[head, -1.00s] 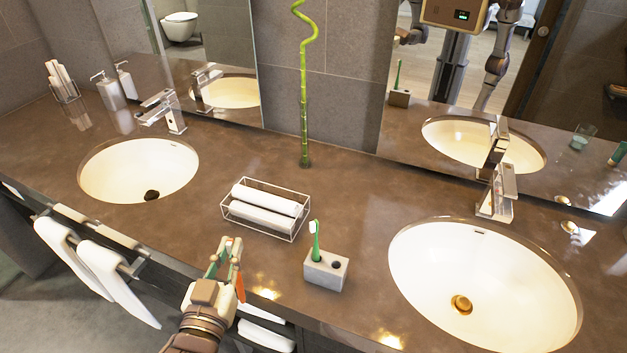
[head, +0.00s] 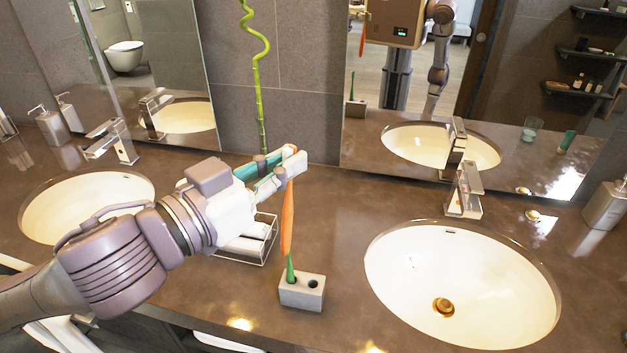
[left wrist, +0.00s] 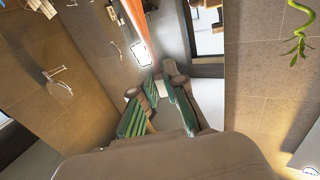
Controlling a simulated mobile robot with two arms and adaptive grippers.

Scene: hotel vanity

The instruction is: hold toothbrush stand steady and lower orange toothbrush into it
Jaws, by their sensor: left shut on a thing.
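My left gripper (head: 283,166) is shut on the orange toothbrush (head: 287,222) near its upper end. The toothbrush hangs almost upright, with its lower end above the stand's left side in the picture. The grey block stand (head: 300,293) is on the counter. A green toothbrush (head: 291,268) is in its left hole, its upper part hidden behind the orange one; the right hole is empty. In the left wrist view the orange toothbrush (left wrist: 134,16) shows at the top edge, beyond the green-padded fingers. My right gripper is not in view; nothing touches the stand.
The right sink (head: 462,285) lies right of the stand. A wire basket with rolled towels (head: 247,245) is partly hidden behind my left arm. A bamboo stalk (head: 258,90) and the mirrors stand behind. The counter between stand and right sink is clear.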

